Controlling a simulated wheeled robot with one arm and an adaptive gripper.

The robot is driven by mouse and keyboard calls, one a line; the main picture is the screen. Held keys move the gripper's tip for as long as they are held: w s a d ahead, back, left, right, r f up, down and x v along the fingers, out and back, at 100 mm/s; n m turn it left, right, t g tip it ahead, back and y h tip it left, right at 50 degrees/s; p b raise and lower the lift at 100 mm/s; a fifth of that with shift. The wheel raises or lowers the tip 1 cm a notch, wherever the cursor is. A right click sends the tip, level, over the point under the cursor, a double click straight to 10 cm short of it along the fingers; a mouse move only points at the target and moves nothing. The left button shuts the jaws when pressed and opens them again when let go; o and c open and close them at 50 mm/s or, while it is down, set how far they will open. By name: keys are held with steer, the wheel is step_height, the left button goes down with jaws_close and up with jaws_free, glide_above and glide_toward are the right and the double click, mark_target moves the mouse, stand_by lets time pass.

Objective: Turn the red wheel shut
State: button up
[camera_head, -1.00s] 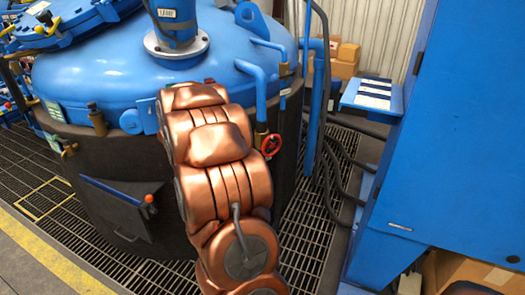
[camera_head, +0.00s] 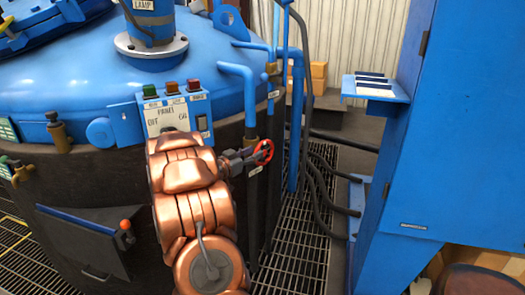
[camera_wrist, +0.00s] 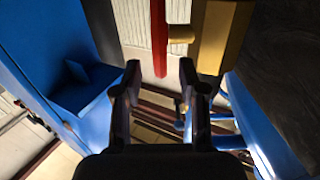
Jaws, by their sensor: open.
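The red wheel (camera_head: 265,152) is a small handwheel on a pipe at the right side of the blue furnace. In the wrist view the wheel (camera_wrist: 159,40) shows edge-on as a red strip, joined by a short stem to a brass valve body (camera_wrist: 218,38). My gripper (camera_head: 250,157) is at the wheel's left in the head view, partly hidden by my copper arm. In the wrist view my gripper (camera_wrist: 159,68) is open, with the strip's lower end between the fingertips in the picture. I cannot tell whether a finger touches it.
The blue furnace lid (camera_head: 60,75) and a button panel (camera_head: 172,112) lie behind my arm. Vertical blue pipes (camera_head: 297,120) and dark hoses (camera_head: 318,190) are close to the wheel. A blue cabinet (camera_head: 455,130) with a small shelf (camera_head: 375,88) stands at the right. Floor grating shows between.

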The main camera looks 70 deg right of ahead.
mark_target(264, 165)
steer(key=shift+b+x, duration=0.4)
steer(key=shift+x, duration=2.55)
steer(key=shift+c, duration=0.2)
jaws_close()
